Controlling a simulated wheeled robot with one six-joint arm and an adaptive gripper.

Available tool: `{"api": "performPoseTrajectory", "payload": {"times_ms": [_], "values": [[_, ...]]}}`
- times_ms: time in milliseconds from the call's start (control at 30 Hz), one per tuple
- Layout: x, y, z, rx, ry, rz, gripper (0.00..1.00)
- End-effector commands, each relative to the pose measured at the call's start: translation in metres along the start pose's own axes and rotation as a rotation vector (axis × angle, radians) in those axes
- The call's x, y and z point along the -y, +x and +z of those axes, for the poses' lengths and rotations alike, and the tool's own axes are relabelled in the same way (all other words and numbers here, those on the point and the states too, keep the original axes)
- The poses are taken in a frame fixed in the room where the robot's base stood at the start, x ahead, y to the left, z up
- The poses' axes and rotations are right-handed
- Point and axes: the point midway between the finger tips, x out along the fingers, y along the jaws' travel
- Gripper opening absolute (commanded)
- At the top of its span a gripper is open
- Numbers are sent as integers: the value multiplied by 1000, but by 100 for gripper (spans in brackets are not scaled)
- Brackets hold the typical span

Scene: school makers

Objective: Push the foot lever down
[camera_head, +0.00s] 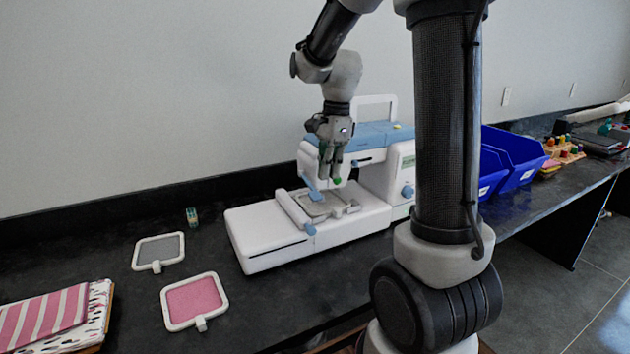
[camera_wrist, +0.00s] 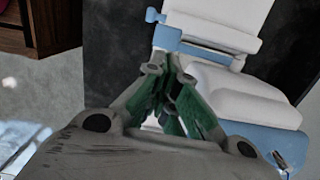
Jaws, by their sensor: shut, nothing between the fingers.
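A white and blue sewing machine (camera_head: 375,180) stands on the dark bench, with a hoop frame (camera_head: 322,205) on its bed. A small blue lever-like part (camera_head: 311,187) hangs at the left of the machine head; I take it for the foot lever, but cannot tell its position clearly. My gripper (camera_head: 334,176) points down in front of the machine head, just right of that part, fingers together and empty. Whether it touches the machine cannot be told. In the wrist view the green-padded fingers (camera_wrist: 172,112) meet over the machine; the foot lever cannot be made out there.
A grey hoop (camera_head: 159,251) and a pink hoop (camera_head: 193,300) lie left of the machine, near a small spool-like item (camera_head: 192,217). Striped fabric (camera_head: 45,318) is at the lower left. Blue bins (camera_head: 520,160) stand right, behind my arm.

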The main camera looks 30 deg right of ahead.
Motion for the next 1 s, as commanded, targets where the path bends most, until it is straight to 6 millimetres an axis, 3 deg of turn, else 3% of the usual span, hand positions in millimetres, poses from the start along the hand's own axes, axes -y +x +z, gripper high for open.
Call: {"api": "performPoseTrajectory", "payload": {"times_ms": [300,500,1000], "values": [[1,-68,0,0,1,-4,0],[0,-94,0,0,0,-1,0],[0,-101,0,0,0,0,0]]}}
